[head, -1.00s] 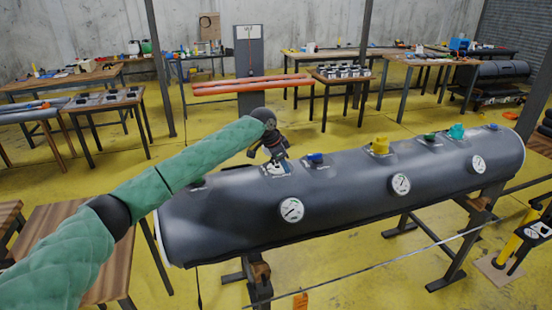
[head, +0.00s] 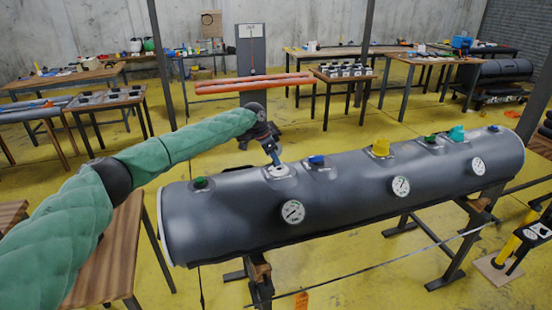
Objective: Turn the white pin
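The grey inflatable tube (head: 350,190) lies across the stand, with several valves along its top. A white valve fitting (head: 279,171) sits on the top, left of a blue-capped valve (head: 316,161). My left gripper (head: 275,158) points down at the white fitting from above and behind, with its tips at or just over it. The white pin itself is too small to make out, and the fingertips partly cover the fitting's centre. I cannot tell whether the fingers are open or touching the pin. My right gripper is out of view.
A green-capped valve (head: 200,183) is at the tube's left end. A yellow cap (head: 380,147) and a teal cap (head: 457,133) stand up further right. Round gauges (head: 292,212) sit on the front side. A wooden table (head: 108,250) stands at left.

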